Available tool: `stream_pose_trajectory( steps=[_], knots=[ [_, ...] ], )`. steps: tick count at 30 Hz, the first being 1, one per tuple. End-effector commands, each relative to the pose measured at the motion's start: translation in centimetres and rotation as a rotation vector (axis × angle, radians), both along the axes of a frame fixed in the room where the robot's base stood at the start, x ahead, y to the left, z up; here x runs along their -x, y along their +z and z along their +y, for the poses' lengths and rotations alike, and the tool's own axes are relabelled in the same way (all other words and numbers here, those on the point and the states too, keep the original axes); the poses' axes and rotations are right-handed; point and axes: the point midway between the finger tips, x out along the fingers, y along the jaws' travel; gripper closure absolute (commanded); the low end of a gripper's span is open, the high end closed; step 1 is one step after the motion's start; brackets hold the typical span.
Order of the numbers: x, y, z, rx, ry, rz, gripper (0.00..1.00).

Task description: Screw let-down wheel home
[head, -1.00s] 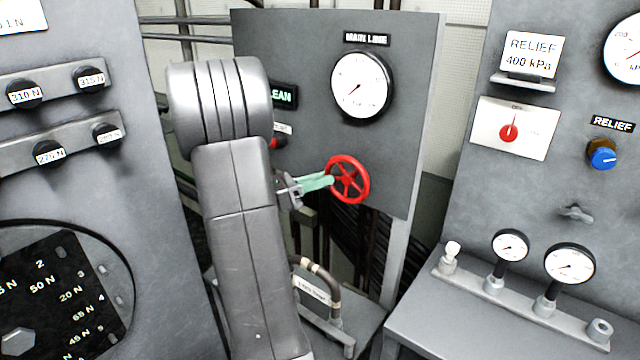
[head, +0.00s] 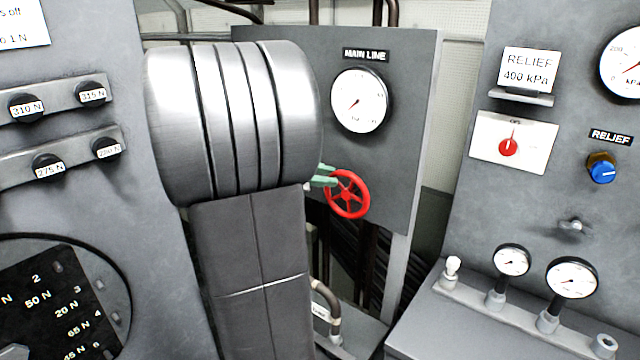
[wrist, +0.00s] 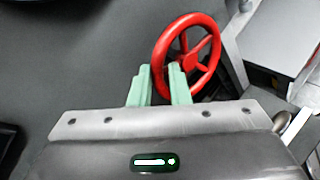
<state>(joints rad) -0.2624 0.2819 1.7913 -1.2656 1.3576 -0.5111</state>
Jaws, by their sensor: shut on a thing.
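The red let-down wheel (head: 347,194) is a spoked handwheel on the grey panel below the main line gauge. It also shows upper middle in the wrist view (wrist: 207,42). My gripper (wrist: 160,68) has green fingers, one on either side of the wheel's near left rim, and is shut on it. In the head view my gripper (head: 326,177) shows only as green fingertips at the wheel's left side. My own arm hides the rest of the gripper there. The wheel's stem is hidden behind it.
The main line gauge (head: 361,100) is above the wheel. The relief panel at right carries a red selector (head: 508,147) and a blue knob (head: 602,172). A ledge with small gauges (head: 572,277) stands lower right. A grey cabinet (head: 150,250) is close on the left.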

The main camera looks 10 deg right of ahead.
Motion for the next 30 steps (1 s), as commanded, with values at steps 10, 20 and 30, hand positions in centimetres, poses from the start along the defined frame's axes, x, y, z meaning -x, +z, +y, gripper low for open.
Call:
stream_pose_trajectory(
  steps=[10,20,30],
  knots=[
    [1.1,1.2,-1.2,-0.231,0.003,-0.245,1.0],
    [2.3,1.8,-2.4,-0.438,0.003,-0.453,1.0],
    [3.1,2.0,-3.3,-0.579,0.004,-0.594,1.0]
  ],
)
